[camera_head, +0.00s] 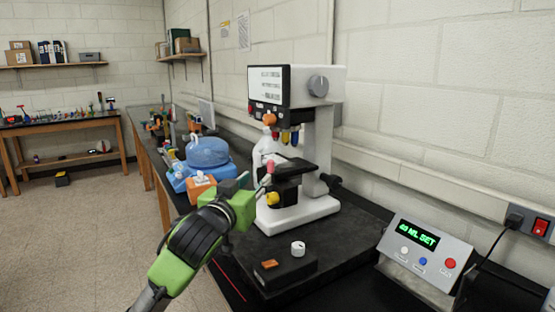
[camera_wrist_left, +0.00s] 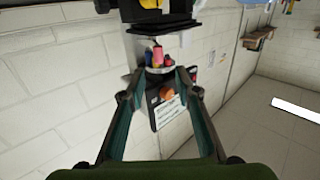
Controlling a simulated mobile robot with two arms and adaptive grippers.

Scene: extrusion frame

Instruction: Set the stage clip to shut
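The white and black microscope (camera_head: 325,135) stands on the bench in the head view. Its dark stage (camera_head: 290,170) carries a small pink-red tipped part (camera_head: 270,167) at the near left edge, which looks like the stage clip. The same pink tip (camera_wrist_left: 157,55) shows in the left wrist view, ahead of and between the finger ends. My left gripper (camera_head: 257,183) is beside the stage's near left edge. Its fingers (camera_wrist_left: 160,78) are apart with nothing visibly held. I cannot tell whether they touch the clip. My right gripper is not in view.
A yellow knob (camera_head: 273,198) sits below the stage, close to my left gripper. A black box with a white knob (camera_head: 298,248) is in front of the microscope. A control panel (camera_head: 425,250) stands at right. Blue containers (camera_head: 207,153) and an orange box (camera_head: 201,187) are at left.

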